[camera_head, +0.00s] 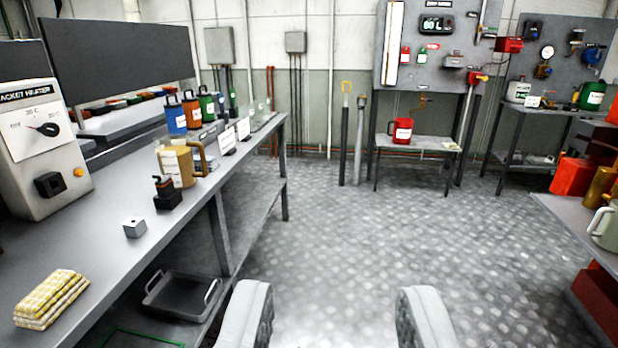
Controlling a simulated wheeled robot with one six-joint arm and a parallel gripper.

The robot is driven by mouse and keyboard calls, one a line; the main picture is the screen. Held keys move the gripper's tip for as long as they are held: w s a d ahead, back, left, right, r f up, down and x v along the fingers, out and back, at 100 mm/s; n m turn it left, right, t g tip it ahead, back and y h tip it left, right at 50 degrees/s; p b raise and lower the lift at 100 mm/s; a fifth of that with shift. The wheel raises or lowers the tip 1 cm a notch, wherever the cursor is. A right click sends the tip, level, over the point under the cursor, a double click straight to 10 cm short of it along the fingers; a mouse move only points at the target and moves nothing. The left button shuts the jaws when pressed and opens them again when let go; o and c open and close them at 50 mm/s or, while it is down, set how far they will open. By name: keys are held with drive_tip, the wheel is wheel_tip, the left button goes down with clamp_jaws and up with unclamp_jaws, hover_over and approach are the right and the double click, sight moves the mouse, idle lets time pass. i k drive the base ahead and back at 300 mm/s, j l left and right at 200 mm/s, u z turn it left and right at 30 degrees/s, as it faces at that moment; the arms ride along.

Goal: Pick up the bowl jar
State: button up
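My gripper (335,315) is open and empty at the bottom of the view, its two grey fingers wide apart over the patterned floor. I cannot tell for sure which vessel is the bowl jar. A tan jug with a handle and a white label (175,167) stands upright on the long left bench. A pale green-grey jug with a handle (606,228) stands on the right bench, cut off by the picture edge. Both are well apart from my gripper.
The left bench (120,252) also holds a jacket heater box (42,150), a folded yellow cloth (50,298), a small metal block (134,227) and several coloured cans. A black tray (182,294) lies below. A red can (401,131) stands on a back table. The middle floor is clear.

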sight(258, 106)
drive_tip(key=i, duration=3.35)
drive_tip(key=i+l+u, duration=0.1)
drive_tip(key=i+u, duration=0.35)
drive_tip(key=i, duration=0.05)
